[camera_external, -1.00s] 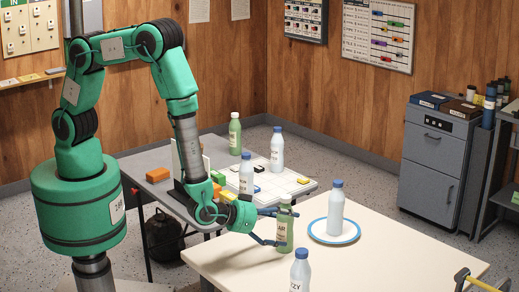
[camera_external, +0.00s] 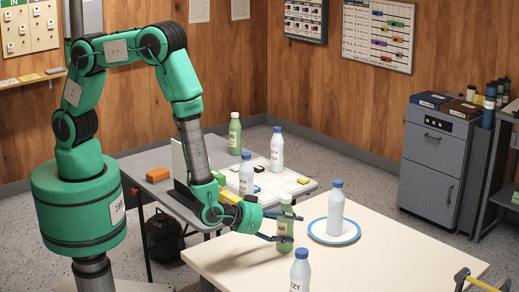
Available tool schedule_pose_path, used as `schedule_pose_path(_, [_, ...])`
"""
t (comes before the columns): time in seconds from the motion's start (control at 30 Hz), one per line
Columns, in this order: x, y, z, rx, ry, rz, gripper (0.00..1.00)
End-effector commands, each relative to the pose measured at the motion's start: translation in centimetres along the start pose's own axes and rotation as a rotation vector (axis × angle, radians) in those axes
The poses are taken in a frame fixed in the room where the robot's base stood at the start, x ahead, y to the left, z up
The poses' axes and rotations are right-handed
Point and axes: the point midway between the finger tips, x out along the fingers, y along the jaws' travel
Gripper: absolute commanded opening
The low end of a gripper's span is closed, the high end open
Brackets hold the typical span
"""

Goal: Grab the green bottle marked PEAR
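One finger crosses in front, low on the bottle; the other is at the far side, higher in the picture. I cannot tell whether both fingers touch it. Another green bottle (camera_external: 235,134) stands at the back on the grey table, its label unreadable.
A white bottle with a blue cap (camera_external: 336,208) stands on a blue-rimmed plate (camera_external: 354,236). Another white bottle (camera_external: 300,272), marked ZZY in part, stands near the front. The cream table's right side (camera_external: 410,255) is clear.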

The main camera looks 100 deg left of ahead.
Motion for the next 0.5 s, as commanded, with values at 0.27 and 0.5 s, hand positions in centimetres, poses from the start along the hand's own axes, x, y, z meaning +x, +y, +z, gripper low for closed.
schedule_pose_path(0.27, [0.00, -0.01, 0.04, 0.000, -0.001, 0.000, 0.37])
schedule_pose_path(0.5, [-0.13, -0.01, -0.27, 0.000, 0.000, 0.000, 0.37])
